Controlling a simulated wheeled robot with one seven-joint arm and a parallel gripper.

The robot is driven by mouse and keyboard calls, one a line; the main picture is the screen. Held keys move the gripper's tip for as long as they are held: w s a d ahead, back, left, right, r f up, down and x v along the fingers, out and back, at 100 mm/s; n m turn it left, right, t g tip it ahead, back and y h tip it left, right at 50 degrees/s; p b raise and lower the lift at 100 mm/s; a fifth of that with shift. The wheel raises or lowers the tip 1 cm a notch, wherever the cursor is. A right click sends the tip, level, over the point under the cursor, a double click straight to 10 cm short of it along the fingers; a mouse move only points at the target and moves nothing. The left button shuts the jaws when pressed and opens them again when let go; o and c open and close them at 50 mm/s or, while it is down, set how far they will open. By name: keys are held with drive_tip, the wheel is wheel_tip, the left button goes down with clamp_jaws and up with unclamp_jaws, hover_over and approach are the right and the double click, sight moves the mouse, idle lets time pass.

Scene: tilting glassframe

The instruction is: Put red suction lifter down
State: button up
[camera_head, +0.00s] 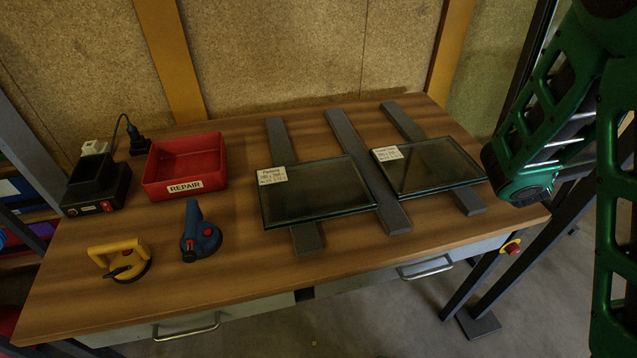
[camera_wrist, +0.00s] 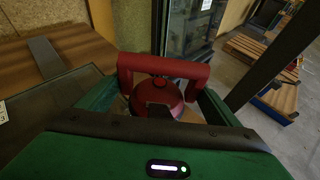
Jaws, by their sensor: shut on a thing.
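The red suction lifter (camera_wrist: 163,66) shows in the wrist view, with a bar handle and a round red body below it. My gripper (camera_wrist: 161,88) is shut on it, its green fingers on either side. The lifter's underside is hidden, and I cannot tell how high it is. In the head view my green arm stands at the right; the lifter and my fingertips are not seen there. The wooden workbench (camera_head: 180,295) carries two glass panes (camera_head: 325,203) (camera_head: 428,181) on grey bars. One pane (camera_wrist: 50,100) also shows at the left of the wrist view.
A red REPAIR bin (camera_head: 186,165), a black charger (camera_head: 97,188), a yellow suction lifter (camera_head: 121,260) and a blue lifter (camera_head: 201,232) stand on the bench's left part. Bare wood lies in front of the panes. Pallets (camera_wrist: 272,85) stand on the floor beyond.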

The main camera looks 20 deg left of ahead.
drive_tip(key=s+a+r+n+y, duration=0.1)
drive_tip(key=s+a+n+y, duration=0.15)
drive_tip(key=a, duration=1.35)
drive_tip(key=s+a+r+n+y, duration=0.1)
drive_tip(key=a+n+y, duration=0.25)
drive_tip(key=a, duration=1.35)
drive_tip(key=s+a+r+n+g+y, duration=0.1)
drive_tip(key=s+a+r+n+y, duration=0.15)
drive_tip(key=s+a, duration=0.8)
drive_tip(key=s+a+r+n+y, duration=0.1)
drive_tip(key=s+a+y, duration=0.2)
drive_tip(key=s+a, duration=0.75)
hover_over(313, 184)
drive_tip(key=shift+h, duration=0.25)
wheel_tip(313, 184, down, 7)
drive_tip(key=shift+s+f, duration=0.1)
drive_tip(key=shift+f, duration=1.95)
